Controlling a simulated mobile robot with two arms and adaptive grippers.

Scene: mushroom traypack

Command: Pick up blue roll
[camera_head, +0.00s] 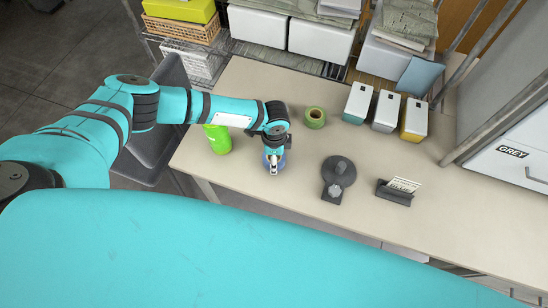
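A blue roll (282,163) lies on the beige table, near its front edge. Most of it is hidden under my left gripper (274,170), with blue showing on both sides of the fingers. My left arm comes in from the left and the gripper points down over the roll. The fingers look close together, but I cannot tell whether they are open or shut, or whether they touch the roll. My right gripper is not in view.
A green roll (315,117) lies behind the gripper, and a bright green can (218,139) stands to its left. A dark tape dispenser (338,172) and a card holder (396,192) are to the right. Three white boxes (386,111) stand behind. The right table end is clear.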

